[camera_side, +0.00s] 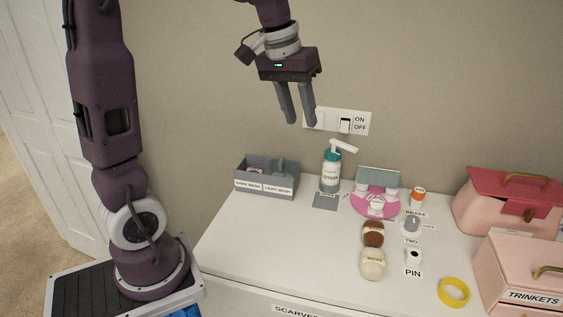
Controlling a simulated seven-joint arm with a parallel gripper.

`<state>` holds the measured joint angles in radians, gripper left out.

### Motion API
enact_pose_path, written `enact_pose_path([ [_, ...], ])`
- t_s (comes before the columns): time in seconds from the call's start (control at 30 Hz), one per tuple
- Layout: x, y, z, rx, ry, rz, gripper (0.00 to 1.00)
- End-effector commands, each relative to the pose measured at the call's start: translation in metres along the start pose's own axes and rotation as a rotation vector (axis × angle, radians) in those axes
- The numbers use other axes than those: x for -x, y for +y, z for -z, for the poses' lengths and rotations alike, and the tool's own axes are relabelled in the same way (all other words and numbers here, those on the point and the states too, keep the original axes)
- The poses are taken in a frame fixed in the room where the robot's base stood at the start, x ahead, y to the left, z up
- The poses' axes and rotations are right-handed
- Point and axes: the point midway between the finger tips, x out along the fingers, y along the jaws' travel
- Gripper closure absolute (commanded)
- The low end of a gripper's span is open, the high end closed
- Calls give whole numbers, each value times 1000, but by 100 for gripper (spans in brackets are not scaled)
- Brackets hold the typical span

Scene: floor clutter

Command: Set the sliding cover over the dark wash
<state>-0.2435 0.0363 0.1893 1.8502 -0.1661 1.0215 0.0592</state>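A grey two-part bin (267,189) stands at the back left of the white surface, labelled DARK WASH on its left half and LIGHT WASH on its right half. A grey-green piece with an upright part, which looks like the sliding cover (281,169), is at the right half. The left half shows small pinkish contents (256,171) and looks uncovered. My gripper (300,122) hangs high above and slightly right of the bin, pointing down. Its two fingers are apart with nothing between them.
A lotion pump bottle (331,171) stands just right of the bin. Further right are a pink round tray (362,209), brown and cream round items (373,234), a knob (411,223), a yellow ring (454,292) and pink boxes (510,265). A wall switch (345,125) is behind.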

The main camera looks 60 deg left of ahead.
Motion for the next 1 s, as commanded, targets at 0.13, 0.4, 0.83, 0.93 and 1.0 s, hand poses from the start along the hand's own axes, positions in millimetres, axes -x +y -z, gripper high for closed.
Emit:
enact_pose_path([
  [0.13, -82, -81, 92, 199, -98, 78, 65],
  [0.4, -199, -192, 133, 336, -203, 171, 65],
  [0.83, -268, -208, 118, 341, -214, 178, 65],
  [0.93, -276, -209, 116, 341, -213, 177, 65],
  [1.0, -277, -209, 116, 341, -212, 177, 65],
])
